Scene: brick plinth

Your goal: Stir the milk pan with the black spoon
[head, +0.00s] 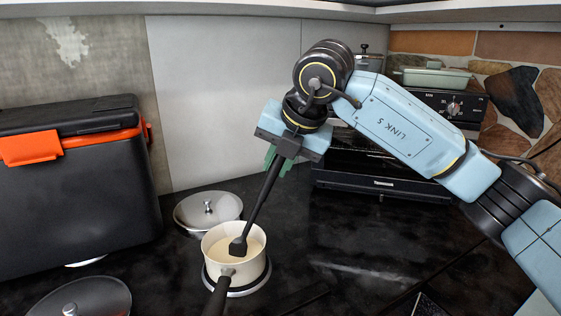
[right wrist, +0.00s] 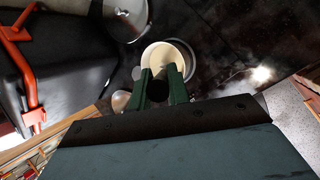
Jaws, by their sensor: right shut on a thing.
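The milk pan (head: 219,275) is a small cream pan with a dark handle, standing on a round base on the dark counter in the head view. It holds a pale liquid. The black spoon (head: 262,204) slants down from my right gripper (head: 276,160), and its head is inside the pan at the liquid. My right gripper is above the pan and shut on the spoon's upper end. In the right wrist view the green fingers (right wrist: 159,86) close around the dark spoon handle (right wrist: 157,91), with the pan (right wrist: 150,57) beyond them. My left gripper is not in view.
A metal lid (head: 191,213) lies behind the pan, and another lid (head: 90,298) is at the front left. A large black box with orange latches (head: 70,190) stands at the left. A black oven (head: 385,175) stands behind my right arm. The counter right of the pan is mostly clear.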

